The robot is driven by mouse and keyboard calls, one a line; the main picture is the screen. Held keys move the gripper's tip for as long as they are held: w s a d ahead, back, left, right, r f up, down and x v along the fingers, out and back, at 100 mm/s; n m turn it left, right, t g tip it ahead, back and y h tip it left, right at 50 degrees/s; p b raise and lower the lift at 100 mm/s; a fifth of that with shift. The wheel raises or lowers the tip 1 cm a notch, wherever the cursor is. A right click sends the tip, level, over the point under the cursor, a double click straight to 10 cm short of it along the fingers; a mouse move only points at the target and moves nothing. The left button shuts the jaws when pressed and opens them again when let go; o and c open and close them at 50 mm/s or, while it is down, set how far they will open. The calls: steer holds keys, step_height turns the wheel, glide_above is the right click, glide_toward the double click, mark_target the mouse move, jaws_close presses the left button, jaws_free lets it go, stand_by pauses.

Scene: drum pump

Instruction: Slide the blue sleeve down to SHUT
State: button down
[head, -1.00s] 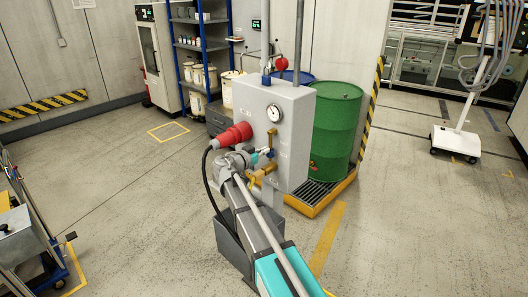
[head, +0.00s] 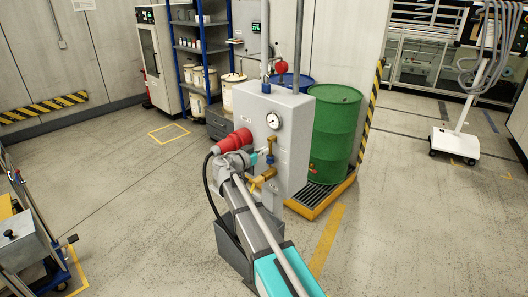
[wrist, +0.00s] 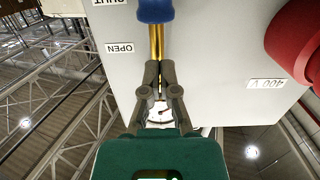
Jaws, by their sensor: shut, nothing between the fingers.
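The blue sleeve (wrist: 155,10) sits on a vertical brass rod (wrist: 156,42) on the grey panel, cut off at the top edge of the upside-down wrist view. It is level with the partly cut SHUT label (wrist: 112,2). The OPEN label (wrist: 119,48) is nearer my gripper. My gripper (wrist: 158,64) is shut and empty, its fingertips close to the rod, apart from the sleeve. I cannot tell whether they touch the rod. In the head view my gripper (head: 264,154) is small beside the panel, and my wrist partly hides the fitting.
A red plug (head: 232,141) sticks out from the grey pump cabinet (head: 295,115), close to my wrist. A gauge (head: 273,120) is above my gripper. A green drum (head: 335,130) stands behind on a yellow-edged tray (head: 314,209).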

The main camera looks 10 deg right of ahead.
steer(key=r+p+v, duration=0.1)
steer(key=v, duration=0.9)
steer(key=shift+a, duration=0.15)
steer(key=shift+s, duration=0.1)
steer(key=s+d+f+n+g+y, duration=0.4)
steer(key=s+d+f+g+y, duration=0.15)
steer(key=s+d+f, duration=0.55)
steer(key=s+f+n+g+y, duration=0.4)
steer(key=s+f+n+y, duration=0.2)
steer(key=s, duration=0.7)
steer(key=shift+s+a+n+y, duration=0.15)
steer(key=shift+s+n+y, duration=0.2)
steer(key=shift+y, duration=0.8)
steer(key=shift+g, duration=0.25)
